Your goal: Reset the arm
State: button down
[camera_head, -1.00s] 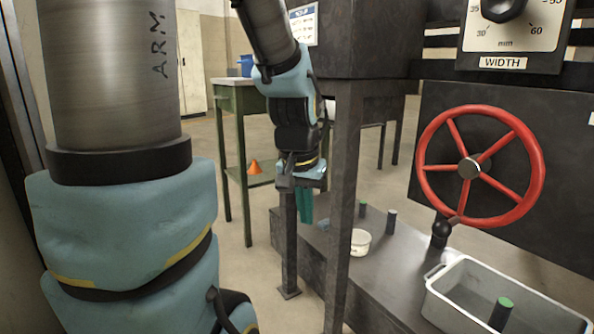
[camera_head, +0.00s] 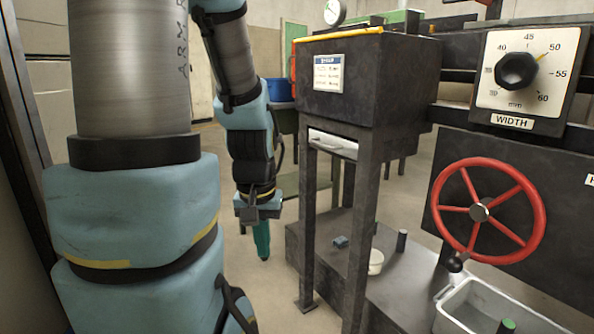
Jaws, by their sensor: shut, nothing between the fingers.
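My gripper (camera_head: 262,245) hangs fingers-down at the end of my blue-sleeved arm, left of the dark machine's front leg. Its teal fingers are together with nothing between them. It is clear of the machine and the dark platform, above the floor. My upper arm fills the left of the view and hides what lies behind it.
A dark furnace cabinet (camera_head: 340,85) on legs stands right of my gripper. A red handwheel (camera_head: 540,215) and a WIDTH dial (camera_head: 516,72) are at the right. A grey bin (camera_head: 492,312) and white cup (camera_head: 376,262) sit on the platform (camera_head: 330,240). Floor is open left of the platform.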

notch_tip(320, 180, up, 34)
jog(key=p, duration=3.3)
jog(key=c, duration=1.6)
grip_release()
